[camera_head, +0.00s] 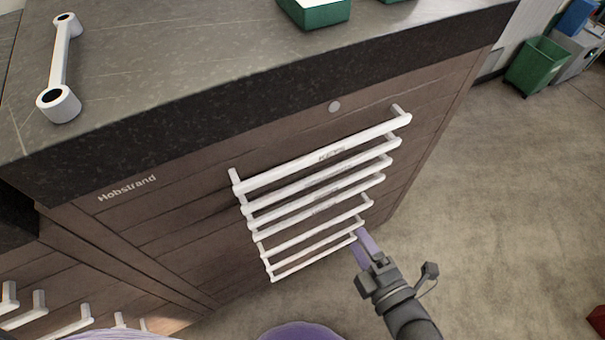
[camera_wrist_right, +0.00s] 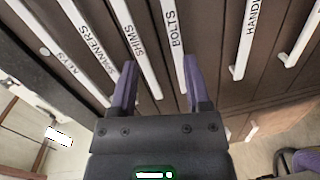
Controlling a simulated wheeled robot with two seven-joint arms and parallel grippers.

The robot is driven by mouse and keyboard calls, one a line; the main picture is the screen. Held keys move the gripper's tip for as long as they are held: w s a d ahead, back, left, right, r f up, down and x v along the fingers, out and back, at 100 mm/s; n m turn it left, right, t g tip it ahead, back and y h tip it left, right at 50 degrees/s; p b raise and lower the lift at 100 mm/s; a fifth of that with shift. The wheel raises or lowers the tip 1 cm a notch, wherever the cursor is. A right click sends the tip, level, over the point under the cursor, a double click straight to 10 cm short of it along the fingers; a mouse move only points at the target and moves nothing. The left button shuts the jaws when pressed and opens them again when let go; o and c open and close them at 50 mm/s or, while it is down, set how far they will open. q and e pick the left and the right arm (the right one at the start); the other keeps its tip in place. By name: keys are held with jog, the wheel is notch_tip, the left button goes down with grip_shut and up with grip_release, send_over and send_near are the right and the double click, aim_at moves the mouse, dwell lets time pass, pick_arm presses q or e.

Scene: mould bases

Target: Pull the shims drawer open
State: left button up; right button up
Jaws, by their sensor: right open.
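The white bar handle lettered SHIMS (camera_wrist_right: 136,42) shows in the right wrist view, slanting down past the inner side of one finger. The bar handle lettered BOLTS (camera_wrist_right: 175,42) is beside it. My right gripper (camera_wrist_right: 160,62) is open, its two purple fingers apart. Both bars show across the gap between them; I cannot tell how deep the fingers reach. In the head view my right gripper (camera_head: 362,245) is by the right ends of the lower bars. The drawer fronts look flush. My left gripper is not in view.
The cabinet top (camera_head: 190,60) holds a white spanner-shaped piece (camera_head: 61,65) and a green tray (camera_head: 315,13). The KEYS handle (camera_head: 300,167) is the top bar. Other white handles (camera_head: 68,327) show at lower left.

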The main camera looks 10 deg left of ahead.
aim_at(326, 194)
jog(key=w+a+r+b, duration=0.1)
jog(key=w+a, duration=0.1)
jog(key=w+a+r+n+y, duration=0.1)
jog(key=w+a, duration=0.2)
jog(key=w+a+r+n+b, duration=0.1)
jog(key=w+a, duration=0.1)
jog(key=w, duration=0.1)
jog(key=shift+a+t+y+b, duration=0.15)
jog(key=shift+t+y+b, duration=0.15)
jog(key=shift+b, duration=0.05)
jog(key=shift+w+a+r, duration=0.1)
jog(key=shift+w+a, duration=0.1)
jog(key=shift+w, duration=0.05)
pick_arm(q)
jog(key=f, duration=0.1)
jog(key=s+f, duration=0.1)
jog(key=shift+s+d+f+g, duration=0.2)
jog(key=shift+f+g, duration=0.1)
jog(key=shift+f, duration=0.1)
pick_arm(e)
jog(key=c, duration=0.7)
grip_shut()
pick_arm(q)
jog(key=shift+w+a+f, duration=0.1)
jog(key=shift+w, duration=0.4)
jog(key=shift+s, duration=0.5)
